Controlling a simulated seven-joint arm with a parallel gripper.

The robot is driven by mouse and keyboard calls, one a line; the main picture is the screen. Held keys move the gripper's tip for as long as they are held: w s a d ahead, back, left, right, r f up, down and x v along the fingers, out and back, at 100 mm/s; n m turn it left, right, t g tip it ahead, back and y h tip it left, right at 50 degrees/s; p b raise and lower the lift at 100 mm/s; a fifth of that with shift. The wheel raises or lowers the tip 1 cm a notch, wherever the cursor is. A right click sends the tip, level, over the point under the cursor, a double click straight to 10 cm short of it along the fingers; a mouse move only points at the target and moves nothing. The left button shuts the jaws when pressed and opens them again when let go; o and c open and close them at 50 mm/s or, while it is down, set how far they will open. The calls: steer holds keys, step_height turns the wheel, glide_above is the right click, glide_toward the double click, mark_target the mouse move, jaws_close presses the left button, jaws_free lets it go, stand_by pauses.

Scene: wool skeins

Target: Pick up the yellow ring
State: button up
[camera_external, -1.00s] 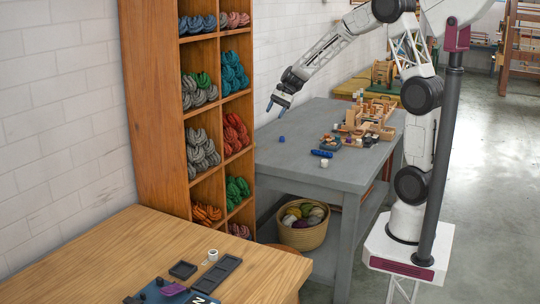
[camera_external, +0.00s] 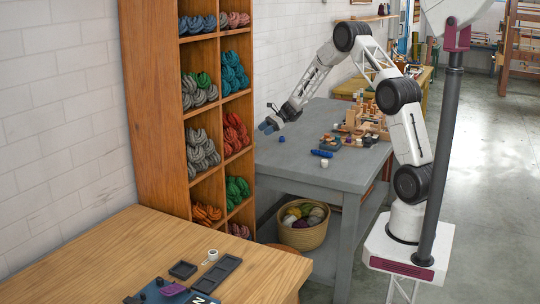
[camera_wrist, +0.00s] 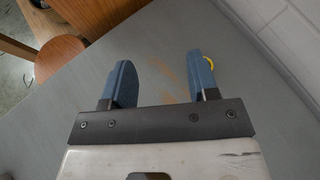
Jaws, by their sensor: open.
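In the wrist view, part of the yellow ring (camera_wrist: 208,62) shows as a thin yellow arc at the outer side of my right-hand finger, which hides the rest of it. It appears to lie on the grey table (camera_wrist: 150,60), outside the space between the fingers. My gripper (camera_wrist: 160,80) is open, with two blue fingers well apart and nothing between them. In the external view my gripper (camera_external: 267,127) hangs over the back left part of the grey table (camera_external: 300,165). I cannot make out the yellow ring in the external view.
A wooden shelf (camera_external: 245,60) of wool skeins stands to the left. The table's front left is clear.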

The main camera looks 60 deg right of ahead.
steer(key=d+f+m, duration=0.1)
steer(key=d+f, duration=0.1)
steer(key=w+d+f+m+t, duration=0.1)
steer(key=d+f, duration=0.1)
steer(key=w+d+f+t, duration=0.1)
steer(key=d+f, duration=0.1)
steer(key=shift+w+d+f+m, duration=0.2)
steer(key=shift+d+m, duration=0.1)
steer(key=shift+m, duration=0.1)
steer(key=shift+x, duration=1.3)
steer(key=shift+a, duration=0.1)
steer(key=shift+x, duration=2.5)
steer(key=shift+a+r, duration=0.15)
steer(key=c, duration=0.8)
